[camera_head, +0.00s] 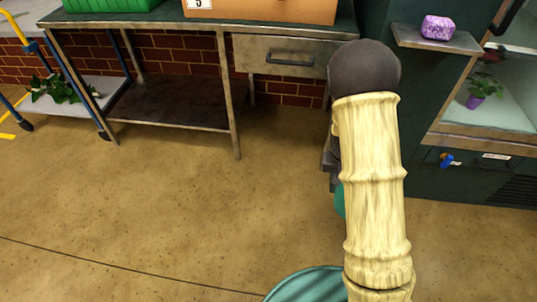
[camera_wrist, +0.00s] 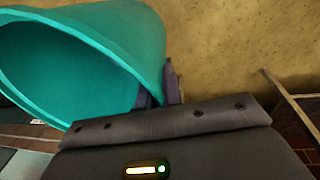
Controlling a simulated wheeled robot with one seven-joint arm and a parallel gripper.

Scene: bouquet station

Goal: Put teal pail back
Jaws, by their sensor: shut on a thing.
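The teal pail (camera_wrist: 120,40) fills the upper left of the wrist view, tilted with its open mouth toward the lower left. My gripper (camera_wrist: 163,92) is shut on the pail's rim or wall at its right side; the exact contact is partly hidden. In the head view my arm covers most of the gripper and pail. Only a small teal edge of the pail (camera_head: 340,201) shows left of the arm, above the open floor.
A ribbed teal round thing (camera_head: 308,285) shows at the bottom edge, partly behind my arm. A metal workbench (camera_head: 290,55) with a drawer and lower shelf (camera_head: 170,103) stands at the back. A dark cabinet with a small ledge (camera_head: 440,40) is right. The floor at left is clear.

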